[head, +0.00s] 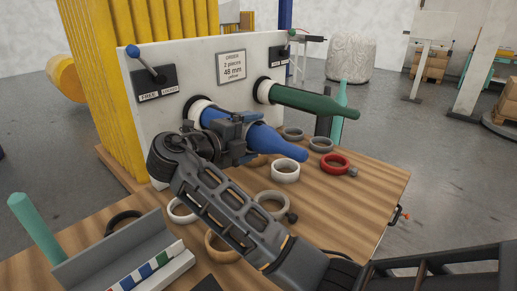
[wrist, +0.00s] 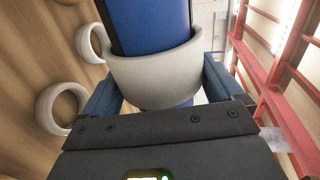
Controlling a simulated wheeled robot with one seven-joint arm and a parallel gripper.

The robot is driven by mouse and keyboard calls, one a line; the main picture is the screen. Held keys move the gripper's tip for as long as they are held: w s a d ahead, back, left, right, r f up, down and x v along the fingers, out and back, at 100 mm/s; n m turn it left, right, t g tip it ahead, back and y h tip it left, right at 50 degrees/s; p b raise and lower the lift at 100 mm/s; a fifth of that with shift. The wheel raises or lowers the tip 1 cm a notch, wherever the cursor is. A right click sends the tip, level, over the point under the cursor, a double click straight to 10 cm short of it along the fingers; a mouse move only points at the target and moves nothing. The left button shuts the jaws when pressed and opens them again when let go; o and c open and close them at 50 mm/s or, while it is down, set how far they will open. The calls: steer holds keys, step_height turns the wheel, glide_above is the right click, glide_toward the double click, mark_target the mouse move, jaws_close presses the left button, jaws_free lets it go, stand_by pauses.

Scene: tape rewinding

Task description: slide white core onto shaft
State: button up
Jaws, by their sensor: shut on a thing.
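The white core (wrist: 155,76) shows in the wrist view as a pale ring around the blue shaft (wrist: 152,25), with blue visible on both sides of it. My gripper (wrist: 158,80) is shut on the core, one finger on each side. In the head view my gripper (head: 236,130) is at the blue shaft (head: 265,137), between the panel and the shaft's rounded free end. The gripper hides most or all of the held core there. I cannot tell how much room the core has around the shaft.
A white panel (head: 215,68) with two levers stands behind. A green shaft (head: 305,100) sticks out to the right. Several loose rings, among them a white one (head: 285,171) and a red one (head: 335,163), lie on the wooden table (head: 350,195). A grey tray (head: 110,248) is front left.

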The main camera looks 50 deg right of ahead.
steer(key=shift+w+a+f+b, duration=0.1)
steer(key=shift+w+b, duration=1.9)
steer(key=shift+w, duration=0.1)
steer(key=shift+w+a+f+b, duration=0.1)
steer(key=shift+w+b, duration=1.9)
steer(key=shift+w, duration=0.1)
steer(key=shift+w+r+b, duration=0.2)
steer(key=shift+w+b, duration=0.85)
steer(key=shift+w, duration=0.15)
steer(key=shift+w+b, duration=0.55)
steer(key=shift+b, duration=0.15)
steer(key=shift+f+b, duration=0.1)
steer(key=shift+b, duration=0.6)
steer(key=o, duration=0.7)
steer(key=shift+r+p, duration=0.2)
steer(key=shift+p, duration=0.3)
